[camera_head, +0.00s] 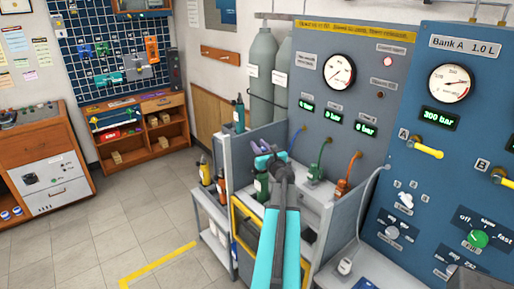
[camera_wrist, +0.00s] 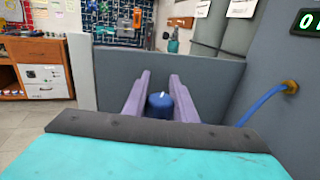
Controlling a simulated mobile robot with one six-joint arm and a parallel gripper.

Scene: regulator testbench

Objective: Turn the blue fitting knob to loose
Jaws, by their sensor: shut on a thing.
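The blue fitting knob (camera_wrist: 160,101) shows in the wrist view, with a small white mark on its top. It is between the two purple fingers of my gripper (camera_wrist: 160,80), which are shut on it. The knob's lower part is hidden by my wrist. In the head view my gripper (camera_head: 261,148) is over the back of the bench bay, and I cannot make out the knob between the fingers. A blue hose (camera_wrist: 262,104) runs from a brass port on the grey panel at right. The blue hose (camera_head: 297,138) also shows in the head view.
Green (camera_head: 316,172) and orange (camera_head: 343,187) fittings with hoses stand to the right of my gripper. Grey partition walls (camera_wrist: 215,78) enclose the bay. Gas cylinders (camera_head: 262,65) stand behind. Blue Bank A panel (camera_head: 460,130) is at right. Open floor (camera_head: 140,215) lies at left.

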